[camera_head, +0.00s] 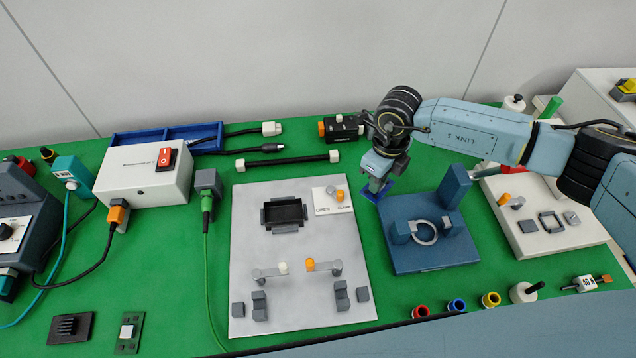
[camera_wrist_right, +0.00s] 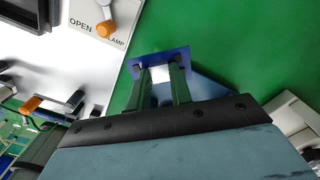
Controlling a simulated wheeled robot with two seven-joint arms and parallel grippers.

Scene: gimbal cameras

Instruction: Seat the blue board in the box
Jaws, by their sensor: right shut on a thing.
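The blue board (camera_head: 378,194) is a small thin plate held between the fingers of my right gripper (camera_head: 376,180). In the right wrist view the board (camera_wrist_right: 143,63) spans the tips of the two fingers (camera_wrist_right: 161,75), which are shut on it. A dark open box (camera_head: 283,226) sits on the light grey plate (camera_head: 300,300), to the left of the gripper in the head view. Its corner shows at the top left of the wrist view (camera_wrist_right: 40,24). The board is apart from the box, over the green surface right of the grey plate. My left gripper is not in view.
A clamp lever with an orange knob (camera_head: 339,195) stands beside the box; two more levers (camera_head: 283,268) are below it. A blue-grey fixture with a ring (camera_head: 425,260) is right of the board. A white device with a red switch (camera_head: 142,178) stands at left.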

